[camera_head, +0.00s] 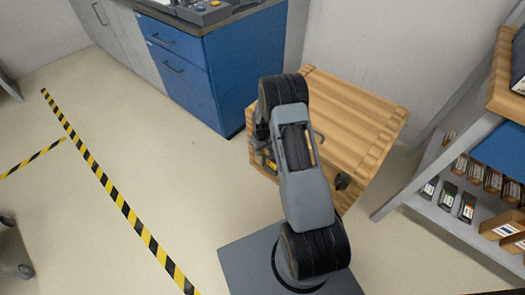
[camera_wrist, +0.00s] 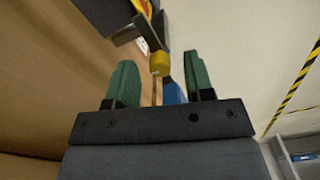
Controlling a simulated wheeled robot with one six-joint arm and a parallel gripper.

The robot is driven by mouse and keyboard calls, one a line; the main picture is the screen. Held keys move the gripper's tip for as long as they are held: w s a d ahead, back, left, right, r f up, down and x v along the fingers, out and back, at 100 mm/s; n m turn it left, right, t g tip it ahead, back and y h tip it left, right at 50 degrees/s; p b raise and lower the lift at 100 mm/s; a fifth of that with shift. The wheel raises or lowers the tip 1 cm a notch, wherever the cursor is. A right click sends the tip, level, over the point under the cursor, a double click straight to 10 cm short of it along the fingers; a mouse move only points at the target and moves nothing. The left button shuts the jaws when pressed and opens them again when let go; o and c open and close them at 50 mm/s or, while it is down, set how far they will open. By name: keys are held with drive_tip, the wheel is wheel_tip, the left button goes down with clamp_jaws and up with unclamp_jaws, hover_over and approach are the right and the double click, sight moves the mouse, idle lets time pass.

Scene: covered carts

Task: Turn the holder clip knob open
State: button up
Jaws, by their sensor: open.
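A yellow knob (camera_wrist: 159,63) on a dark metal holder clip (camera_wrist: 130,32) shows at the top middle of the wrist view. My gripper (camera_wrist: 160,70) is open, with one green finger on each side of the knob in the picture. The fingers appear apart from the knob, and I cannot tell how far ahead it is. In the head view the wooden box (camera_head: 350,112) carries dark hardware on its left side, with a small yellow part (camera_head: 271,165) beside my arm. My arm hides most of that hardware and the gripper there.
A blue drawer cabinet (camera_head: 185,65) stands behind the box on the left. A shelf unit (camera_head: 440,205) with small boxes is at the right. The floor to the left is open, crossed by yellow-black tape (camera_head: 110,190).

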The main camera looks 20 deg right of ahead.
drive_tip(key=shift+f, duration=0.2)
drive_tip(key=shift+c, duration=0.4)
clamp_jaws()
